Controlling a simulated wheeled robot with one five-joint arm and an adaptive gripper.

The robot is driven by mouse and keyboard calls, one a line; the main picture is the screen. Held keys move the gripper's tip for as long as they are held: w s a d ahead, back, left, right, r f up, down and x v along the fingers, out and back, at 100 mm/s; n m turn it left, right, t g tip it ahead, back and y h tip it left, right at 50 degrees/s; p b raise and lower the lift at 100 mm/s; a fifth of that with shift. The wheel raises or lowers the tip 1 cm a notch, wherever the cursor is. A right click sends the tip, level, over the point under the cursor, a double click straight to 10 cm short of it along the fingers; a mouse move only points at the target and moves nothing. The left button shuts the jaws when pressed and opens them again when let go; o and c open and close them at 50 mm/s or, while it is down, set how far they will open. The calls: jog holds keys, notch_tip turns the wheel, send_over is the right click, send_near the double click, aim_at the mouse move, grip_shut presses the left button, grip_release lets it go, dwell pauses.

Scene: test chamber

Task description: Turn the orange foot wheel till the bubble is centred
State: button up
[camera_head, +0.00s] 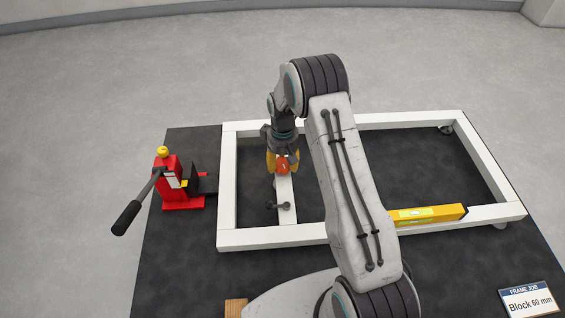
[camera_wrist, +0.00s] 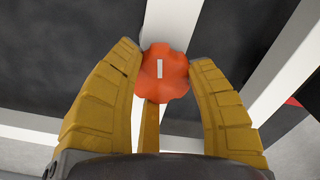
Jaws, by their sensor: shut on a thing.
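The orange foot wheel (camera_head: 282,166) sits at the white frame (camera_head: 232,240), in the left part of the frame. In the wrist view the orange wheel (camera_wrist: 163,72) has a lobed edge and a short white mark on top. My gripper (camera_head: 283,163) reaches down from above, and its yellow fingers are shut on the wheel from both sides. The fingers also show in the wrist view (camera_wrist: 165,70). A yellow spirit level (camera_head: 428,214) lies on the frame's near bar, partly hidden by my arm. Its vial is pale green, but the bubble is too small to make out.
A red jack (camera_head: 175,183) with a black-gripped lever (camera_head: 127,217) stands left of the frame. A sign reading "FRAME JOB Block 60 mm" (camera_head: 529,299) is at the near right. A wooden block (camera_head: 236,307) lies at the near edge. The dark mat (camera_head: 180,265) is bare at the near left.

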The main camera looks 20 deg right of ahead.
aim_at(282, 162)
jog(key=n, duration=0.3)
jog(key=shift+n, duration=2.1)
jog(key=o, duration=1.2)
jog(key=shift+r, duration=0.1)
notch_tip(282, 162, up, 12)
